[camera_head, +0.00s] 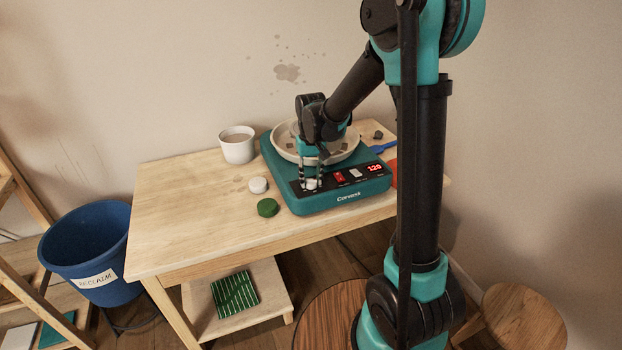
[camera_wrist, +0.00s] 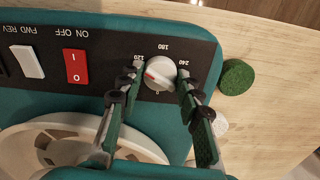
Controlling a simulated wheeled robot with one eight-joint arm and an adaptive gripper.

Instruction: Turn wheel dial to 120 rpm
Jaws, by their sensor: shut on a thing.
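The pottery wheel (camera_head: 312,208) is a teal box with a black control panel on the wooden table. Its white dial (camera_wrist: 163,71) sits between my gripper's two fingers in the wrist view, with my gripper (camera_wrist: 159,80) shut on it. The dial's red mark points to the left side, near the printed 120. In the head view my gripper (camera_head: 311,183) reaches down onto the dial at the panel's left end. The red display (camera_head: 375,168) appears to read 120. The red on/off switch (camera_wrist: 75,67) and white direction switch (camera_wrist: 27,61) are beside the dial.
A round splash pan (camera_head: 283,146) sits on the wheel behind my gripper. A white cup (camera_head: 237,148), white round piece (camera_head: 258,185) and green sponge (camera_head: 267,207) stand left of the wheel. A blue-handled tool (camera_head: 383,147) is at right. The table's left part is clear.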

